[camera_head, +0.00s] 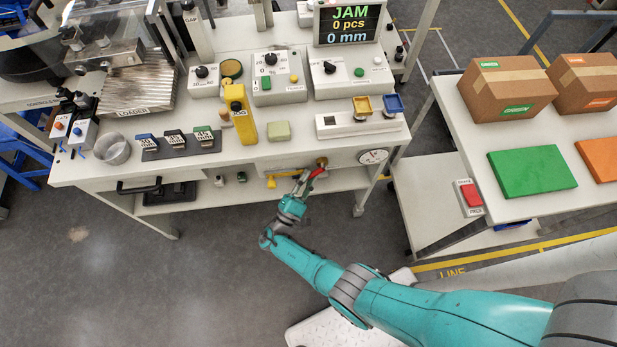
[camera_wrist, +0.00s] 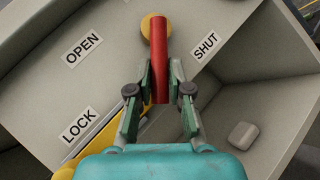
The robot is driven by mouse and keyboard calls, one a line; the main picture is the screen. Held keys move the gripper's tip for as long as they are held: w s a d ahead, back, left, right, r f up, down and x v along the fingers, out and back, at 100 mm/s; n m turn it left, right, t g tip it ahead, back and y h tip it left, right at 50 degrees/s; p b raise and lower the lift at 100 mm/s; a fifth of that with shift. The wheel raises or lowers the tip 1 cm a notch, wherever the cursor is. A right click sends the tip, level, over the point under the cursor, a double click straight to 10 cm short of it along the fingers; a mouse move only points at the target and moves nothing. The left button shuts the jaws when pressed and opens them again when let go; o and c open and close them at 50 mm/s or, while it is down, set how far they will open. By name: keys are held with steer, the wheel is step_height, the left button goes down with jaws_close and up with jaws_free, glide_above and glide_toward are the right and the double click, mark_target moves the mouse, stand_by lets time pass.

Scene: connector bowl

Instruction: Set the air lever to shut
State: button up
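The air lever (camera_wrist: 160,50) is a red bar on a round yellow hub (camera_wrist: 147,24) on the front panel of the bench. In the wrist view it runs down from the hub, between the OPEN label (camera_wrist: 82,48) at left and the SHUT label (camera_wrist: 206,46) at right. My gripper (camera_wrist: 161,72) has one finger on each side of the bar, both seeming to touch it. In the head view the red lever (camera_head: 318,171) shows at the bench front, with my gripper (camera_head: 306,180) at it.
A yellow bar (camera_wrist: 98,138) lies beside the LOCK label (camera_wrist: 78,126), left of my gripper. A round gauge (camera_head: 373,156) sits right of the lever. A small pale block (camera_wrist: 243,134) lies in the recess at right. The display (camera_head: 347,23) reads JAM. Floor before the bench is clear.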

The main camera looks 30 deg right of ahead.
steer(key=o, duration=0.3)
steer(key=shift+o, duration=0.2)
steer(key=s+a, duration=0.7)
steer(key=a, duration=0.4)
steer(key=shift+f, duration=0.25)
steer(key=shift+a, duration=0.1)
